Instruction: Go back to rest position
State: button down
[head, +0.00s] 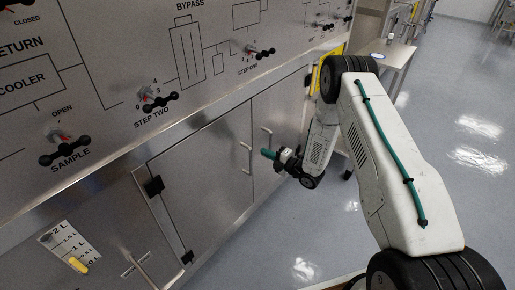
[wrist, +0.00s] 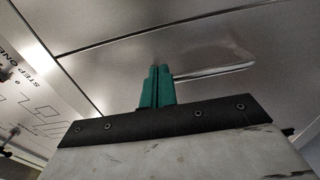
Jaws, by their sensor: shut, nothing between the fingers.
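My gripper (head: 269,154) is in the middle of the head view, in front of the lower cabinet doors of the steel panel. Its green fingers are together and hold nothing. In the wrist view the two green fingers (wrist: 157,87) stand side by side, closed, pointing toward a steel door with a bar handle (wrist: 215,70). The fingers overlap the handle's left end in that view; I cannot tell whether they touch it. My arm is bent, with its elbow high at the right of the panel.
The panel carries black-handled valves: SAMPLE (head: 64,150), STEP TWO (head: 159,99) and STEP ONE (head: 260,52). Door handles (head: 246,158) stick out below. A yellow marker (head: 79,265) sits on a level scale at lower left. A table (head: 395,55) stands behind my arm. Open floor (head: 470,130) lies right.

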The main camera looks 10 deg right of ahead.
jog(key=v, duration=0.6)
jog(key=shift+d, duration=0.3)
